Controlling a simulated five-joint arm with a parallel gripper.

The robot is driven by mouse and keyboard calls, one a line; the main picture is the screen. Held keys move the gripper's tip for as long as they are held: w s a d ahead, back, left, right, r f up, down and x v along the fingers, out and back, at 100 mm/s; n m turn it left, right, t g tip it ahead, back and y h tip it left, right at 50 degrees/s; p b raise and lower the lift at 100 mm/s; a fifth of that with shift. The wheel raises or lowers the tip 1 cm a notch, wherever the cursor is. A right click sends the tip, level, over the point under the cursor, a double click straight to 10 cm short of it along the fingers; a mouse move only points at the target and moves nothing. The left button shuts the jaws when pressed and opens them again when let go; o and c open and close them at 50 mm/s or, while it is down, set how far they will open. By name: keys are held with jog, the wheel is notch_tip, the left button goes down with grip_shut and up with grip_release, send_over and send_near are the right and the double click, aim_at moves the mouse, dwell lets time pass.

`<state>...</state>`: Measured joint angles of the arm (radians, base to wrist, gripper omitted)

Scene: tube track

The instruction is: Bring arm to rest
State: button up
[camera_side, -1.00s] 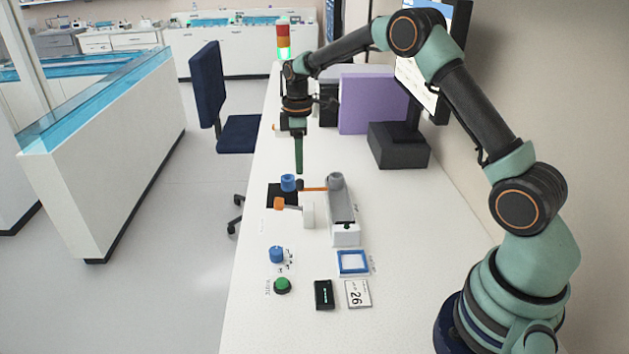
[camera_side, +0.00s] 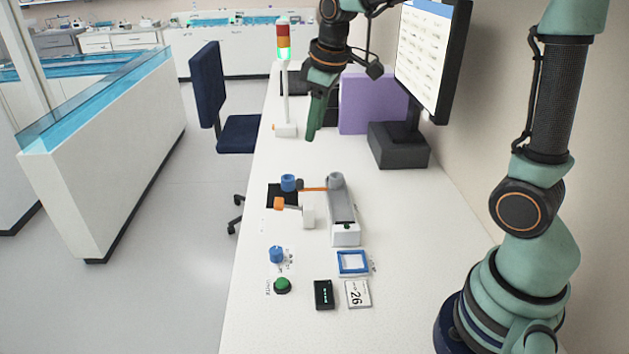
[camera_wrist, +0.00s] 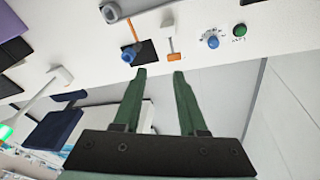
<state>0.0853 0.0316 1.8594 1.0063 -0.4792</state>
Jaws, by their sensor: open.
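My gripper (camera_side: 312,128) is raised above the far part of the white bench in the side view, near the signal tower and apart from everything. In the wrist view its two green fingers (camera_wrist: 160,74) stand apart with nothing between them. The tube track (camera_side: 343,215) lies on the bench with an orange arm at its far end. A blue knob-like piece (camera_side: 288,183) sits at the black square, which also shows in the wrist view (camera_wrist: 147,50).
A signal tower (camera_side: 284,60) with its green light lit, a purple box (camera_side: 370,103) and a monitor (camera_side: 432,60) stand at the back. Near the front are a blue dial (camera_side: 277,254), a green button (camera_side: 282,285), a blue-framed square (camera_side: 352,262), a black display (camera_side: 324,294) and a "26" card (camera_side: 358,294).

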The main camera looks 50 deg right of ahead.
jog(key=s+a+m+t, duration=0.1)
jog(key=s+m, duration=0.1)
jog(key=s, duration=0.4)
jog(key=s+a+m+t, duration=0.1)
jog(key=s+a+m, duration=0.1)
jog(key=s, duration=0.5)
jog(key=shift+a+r+m+t, duration=0.3)
jog(key=shift+r+t, duration=0.1)
